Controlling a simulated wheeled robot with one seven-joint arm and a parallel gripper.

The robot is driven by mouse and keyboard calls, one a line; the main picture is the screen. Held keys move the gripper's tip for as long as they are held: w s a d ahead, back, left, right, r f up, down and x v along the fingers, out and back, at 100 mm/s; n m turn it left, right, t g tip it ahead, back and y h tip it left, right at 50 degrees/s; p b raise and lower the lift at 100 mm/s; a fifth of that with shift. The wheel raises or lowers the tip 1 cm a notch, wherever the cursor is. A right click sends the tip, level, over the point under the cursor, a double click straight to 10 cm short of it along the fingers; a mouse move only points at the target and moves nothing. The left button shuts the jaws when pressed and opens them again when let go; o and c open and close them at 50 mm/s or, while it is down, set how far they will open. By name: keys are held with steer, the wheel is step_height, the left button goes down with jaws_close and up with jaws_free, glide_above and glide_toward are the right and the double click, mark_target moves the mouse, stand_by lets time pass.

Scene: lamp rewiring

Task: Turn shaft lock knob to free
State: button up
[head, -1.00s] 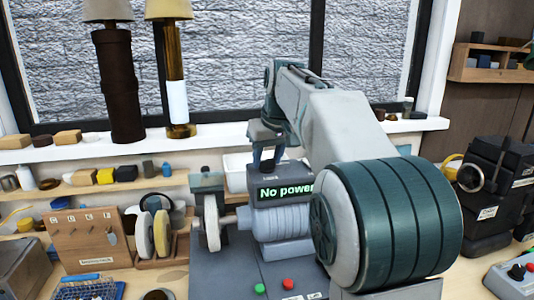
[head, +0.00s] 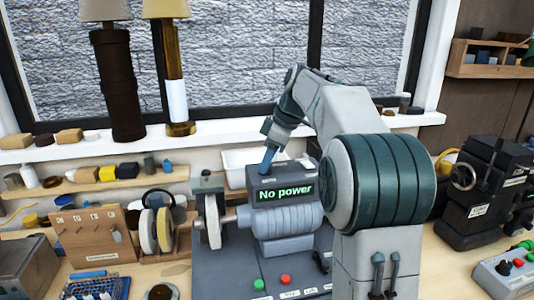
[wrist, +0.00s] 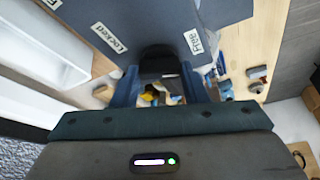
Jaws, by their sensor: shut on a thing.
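The shaft lock knob (wrist: 158,60) is dark and shows between my gripper's blue fingers in the wrist view. My gripper (wrist: 159,78) is shut on it. A "Locked" label (wrist: 108,38) lies to its upper left and a "Free" label (wrist: 196,42) to its right. Which label the knob points to cannot be told. In the head view my gripper (head: 268,164) reaches down onto the top of the grey machine (head: 286,222), whose display (head: 285,191) reads "No power". The knob is hidden there by the fingers.
A grinding wheel (head: 213,220) stands left of the machine. Green and red buttons (head: 285,280) are on its base. A white bin (head: 240,160) is close behind. Two lamps (head: 177,75) stand on the sill. A black machine (head: 485,190) is at the right.

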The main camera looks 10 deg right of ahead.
steer(key=shift+w+r+n+g+p, duration=0.1)
steer(key=shift+n+g+p, duration=0.4)
steer(key=shift+n, duration=0.6)
steer(key=shift+w+n+g+p, duration=0.1)
steer(key=shift+n+g+p, duration=0.4)
steer(key=shift+n, duration=0.6)
steer(key=shift+s, duration=0.1)
steer(key=o, duration=1)
steer(key=p+v, duration=0.2)
steer(key=v, duration=1.1)
steer(key=shift+d+r+p, duration=0.25)
steer(key=shift+d+p, duration=0.05)
steer(key=shift+s, duration=0.1)
